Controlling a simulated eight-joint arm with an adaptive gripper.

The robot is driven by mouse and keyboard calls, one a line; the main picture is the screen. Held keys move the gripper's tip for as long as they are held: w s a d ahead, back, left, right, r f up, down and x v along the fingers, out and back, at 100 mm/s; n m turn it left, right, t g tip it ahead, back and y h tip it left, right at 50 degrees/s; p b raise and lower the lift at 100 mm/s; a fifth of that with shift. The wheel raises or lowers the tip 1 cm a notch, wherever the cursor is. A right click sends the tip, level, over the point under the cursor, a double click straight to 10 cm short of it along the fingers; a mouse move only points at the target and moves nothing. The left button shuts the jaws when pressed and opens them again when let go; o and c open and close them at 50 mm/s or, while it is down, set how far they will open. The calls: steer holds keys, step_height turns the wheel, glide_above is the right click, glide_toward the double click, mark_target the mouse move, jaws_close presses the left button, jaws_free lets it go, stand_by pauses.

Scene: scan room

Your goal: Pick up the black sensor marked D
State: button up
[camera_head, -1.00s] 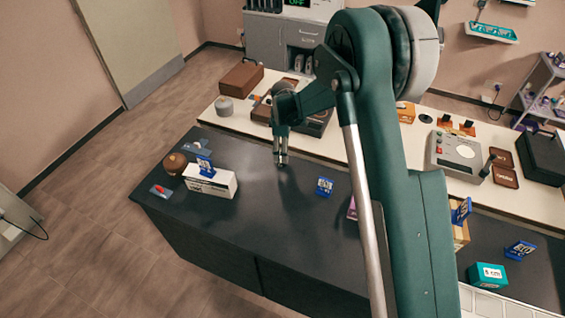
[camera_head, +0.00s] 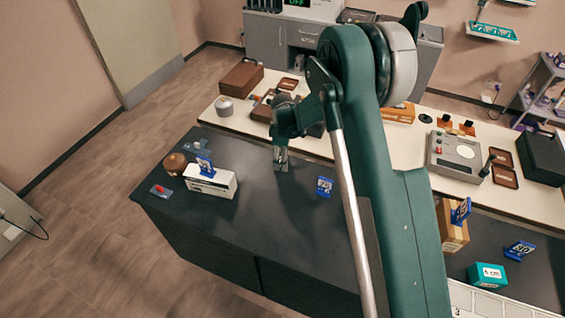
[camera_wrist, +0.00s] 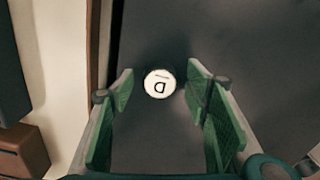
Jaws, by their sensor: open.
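The black sensor shows in the wrist view as a round white label (camera_wrist: 160,84) marked with a D, read upside down, on a dark top that blends into the dark table. My gripper (camera_wrist: 160,82) is open, with one green-padded finger on each side of the label. The label lies between the fingertips in the picture, and I see a gap on both sides. I cannot tell the height between the fingertips and the sensor. In the head view my gripper (camera_head: 281,160) points down at the dark table (camera_head: 240,235), and the sensor cannot be made out there.
A white box (camera_head: 210,184) with a blue card and a brown round object (camera_head: 175,164) stand left of my gripper. A blue card (camera_head: 324,187) stands to the right. A cream bench (camera_head: 350,140) with several devices runs behind. The dark table around my gripper is clear.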

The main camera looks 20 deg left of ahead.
steer(key=shift+c, duration=0.5)
steer(key=c, duration=0.9)
steer(key=shift+r, duration=0.1)
steer(key=shift+r, duration=4.9)
